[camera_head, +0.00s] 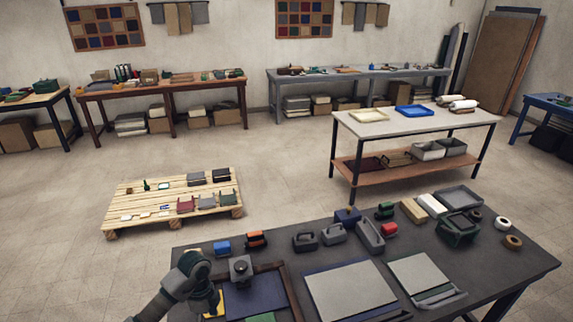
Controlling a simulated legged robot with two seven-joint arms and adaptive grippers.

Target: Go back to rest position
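My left arm comes in from the lower left over the front table (410,252). It bends at a round joint, and its end points down at the table's left part. My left gripper (211,303) is small and dark here, and I cannot tell whether it is open or shut. A yellow bit shows beside it. Just to its right is a brown-framed tray (288,291) with a dark blue sheet (256,301) in it. A grey block with a knob (240,269) stands at the tray's back left corner. My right gripper is not in view.
Grey boards (350,291) lie in the table's middle and right. A pallet (173,198) and a white-topped bench (414,122) stand beyond, with open floor between.

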